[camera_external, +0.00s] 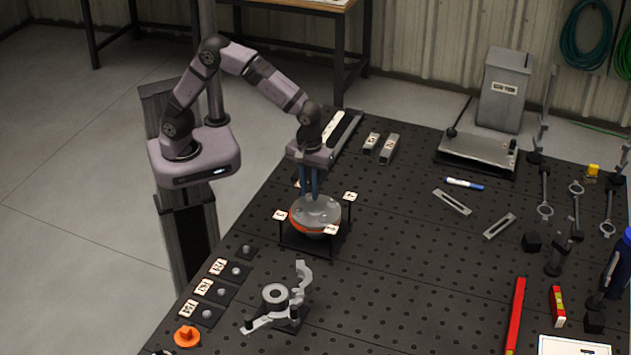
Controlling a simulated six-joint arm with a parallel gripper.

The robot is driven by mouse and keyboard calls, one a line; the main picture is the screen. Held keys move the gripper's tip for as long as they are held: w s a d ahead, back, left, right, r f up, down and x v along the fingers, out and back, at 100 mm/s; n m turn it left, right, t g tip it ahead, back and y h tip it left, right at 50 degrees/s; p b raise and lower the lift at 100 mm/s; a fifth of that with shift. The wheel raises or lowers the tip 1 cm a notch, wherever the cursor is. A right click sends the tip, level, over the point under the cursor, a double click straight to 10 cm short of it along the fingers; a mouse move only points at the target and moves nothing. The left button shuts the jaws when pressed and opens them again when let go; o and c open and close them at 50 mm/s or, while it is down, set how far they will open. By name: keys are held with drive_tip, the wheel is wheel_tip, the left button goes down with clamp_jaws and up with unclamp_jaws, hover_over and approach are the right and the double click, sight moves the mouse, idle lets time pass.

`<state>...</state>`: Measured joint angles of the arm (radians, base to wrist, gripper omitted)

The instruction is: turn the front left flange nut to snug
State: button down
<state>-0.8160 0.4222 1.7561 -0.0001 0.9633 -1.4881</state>
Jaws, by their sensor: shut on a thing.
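A round grey flange (322,213) with an orange-red band along its lower left edge sits in a black wire-like stand (312,252) on the perforated table. Small pale numbered tags stand around it, one at the left (279,215), one at the right (350,196) and one at the front (331,229). My gripper (313,197) points straight down, with its blue-grey fingers at the flange's upper face. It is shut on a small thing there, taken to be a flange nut. The fingers hide it, so I cannot tell which nut or how it sits.
A grey clamp-like fixture (275,293) stands in front of the flange. Labelled blocks with round knobs (221,292) and an orange knob (187,336) line the left edge. A marker (464,184), slotted bars, wrenches and a red level (515,315) lie to the right. The table between is clear.

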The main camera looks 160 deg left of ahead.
drive_tip(key=m+p, duration=0.1)
drive_tip(key=m, duration=0.4)
drive_tip(key=shift+w, duration=0.1)
drive_tip(key=m, duration=0.5)
drive_tip(key=shift+w+a+p, duration=0.1)
drive_tip(key=shift+w+p, duration=0.05)
drive_tip(key=shift+p, duration=0.25)
drive_tip(key=shift+m, duration=0.3)
drive_tip(key=shift+r, duration=0.1)
drive_tip(key=c, duration=1.6)
unclamp_jaws()
drive_tip(key=shift+c, duration=0.2)
